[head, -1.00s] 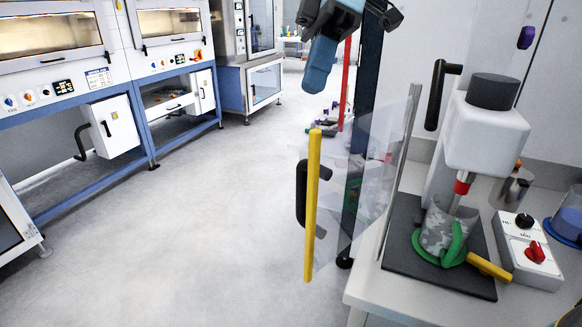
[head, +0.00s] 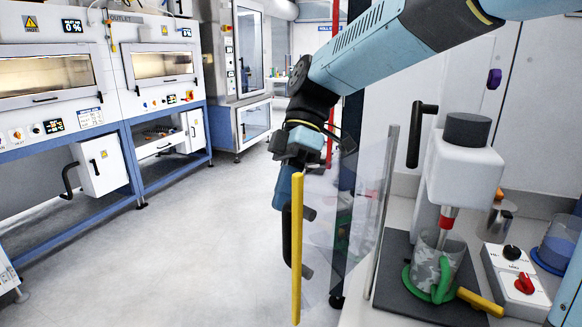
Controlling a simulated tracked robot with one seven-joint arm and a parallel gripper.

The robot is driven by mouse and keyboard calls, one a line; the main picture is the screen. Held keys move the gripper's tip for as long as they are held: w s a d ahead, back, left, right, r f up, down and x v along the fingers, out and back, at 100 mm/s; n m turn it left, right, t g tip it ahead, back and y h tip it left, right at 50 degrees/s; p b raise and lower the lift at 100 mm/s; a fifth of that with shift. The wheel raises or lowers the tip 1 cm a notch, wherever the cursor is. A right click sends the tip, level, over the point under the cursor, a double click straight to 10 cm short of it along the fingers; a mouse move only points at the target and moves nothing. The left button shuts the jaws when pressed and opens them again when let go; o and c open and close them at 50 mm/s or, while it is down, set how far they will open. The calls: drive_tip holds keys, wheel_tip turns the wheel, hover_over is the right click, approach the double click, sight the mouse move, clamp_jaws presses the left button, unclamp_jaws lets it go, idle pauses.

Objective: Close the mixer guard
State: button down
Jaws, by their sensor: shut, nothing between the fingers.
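The mixer guard (head: 362,215) is a clear panel with a yellow edge strip (head: 297,255) and a black handle (head: 290,238). It stands swung out to the left of the mixer (head: 458,170), past the bench edge, so the mixer's front is uncovered. Under the mixer head a clear beaker (head: 436,258) with grey contents sits on a dark base plate, with a green ring clamp around it. My gripper (head: 284,190) points down, shut and empty, at the top of the yellow strip and above the handle. I cannot tell whether it touches the guard.
A control box (head: 515,283) with black and red knobs stands right of the mixer, and a blue container (head: 560,245) beyond it. A yellow clamp handle (head: 480,302) sticks out at the front. Ovens (head: 60,75) line the left; the floor between is clear.

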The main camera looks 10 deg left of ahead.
sight(288, 209)
drive_tip(key=shift+s+d+f, duration=0.1)
drive_tip(key=shift+s+d, duration=0.1)
drive_tip(key=shift+s, duration=0.45)
drive_tip(key=shift+s+d+r, duration=0.1)
drive_tip(key=shift+s+d, duration=0.1)
drive_tip(key=shift+s, duration=0.45)
drive_tip(key=shift+s+d+f, duration=0.1)
drive_tip(key=shift+s+d, duration=0.1)
drive_tip(key=shift+s, duration=0.45)
drive_tip(key=shift+s, duration=0.15)
